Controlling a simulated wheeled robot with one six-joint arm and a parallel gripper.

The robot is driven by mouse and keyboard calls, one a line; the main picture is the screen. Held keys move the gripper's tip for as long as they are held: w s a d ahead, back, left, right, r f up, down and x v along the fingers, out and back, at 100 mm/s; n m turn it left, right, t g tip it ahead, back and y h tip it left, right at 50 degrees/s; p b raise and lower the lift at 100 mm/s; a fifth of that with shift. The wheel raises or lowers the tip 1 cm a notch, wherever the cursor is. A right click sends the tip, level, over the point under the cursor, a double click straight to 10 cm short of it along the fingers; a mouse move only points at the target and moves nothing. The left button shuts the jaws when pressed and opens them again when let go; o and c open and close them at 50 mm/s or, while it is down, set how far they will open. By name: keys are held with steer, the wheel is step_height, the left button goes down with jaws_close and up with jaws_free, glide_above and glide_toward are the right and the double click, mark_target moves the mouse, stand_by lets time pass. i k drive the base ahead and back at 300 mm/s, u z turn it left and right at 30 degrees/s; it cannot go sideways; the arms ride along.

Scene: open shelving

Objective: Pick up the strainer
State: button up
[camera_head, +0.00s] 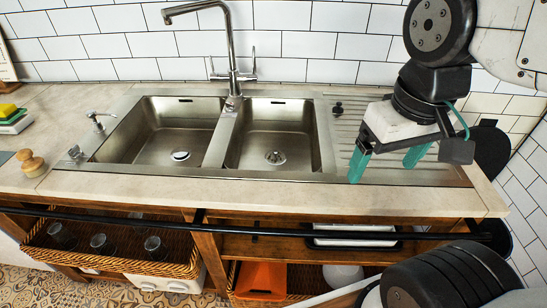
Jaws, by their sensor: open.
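I cannot make out a strainer for certain. A round metal piece (180,155) lies at the drain of the left sink basin, and a round drain piece (275,157) is in the right basin. A small dark object (337,108) is at the back of the ribbed drainboard; it is too small to identify. My gripper (386,162) has teal fingers spread apart with nothing between them. It is over the front of the drainboard, right of both basins.
The faucet (232,60) rises behind the basins. A dark rail (250,218) runs along the counter front. Below are a wicker basket (125,262) with glasses, an orange item (262,278) and a white rounded item (343,273). A wooden brush (30,163) and sponges (10,115) sit left.

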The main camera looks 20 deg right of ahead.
mark_target(275, 156)
steer(key=k, duration=1.1)
steer(key=u, duration=0.85)
steer(key=i, duration=0.85)
steer(key=z, duration=0.75)
steer(key=i, duration=0.65)
steer(key=z, duration=0.75)
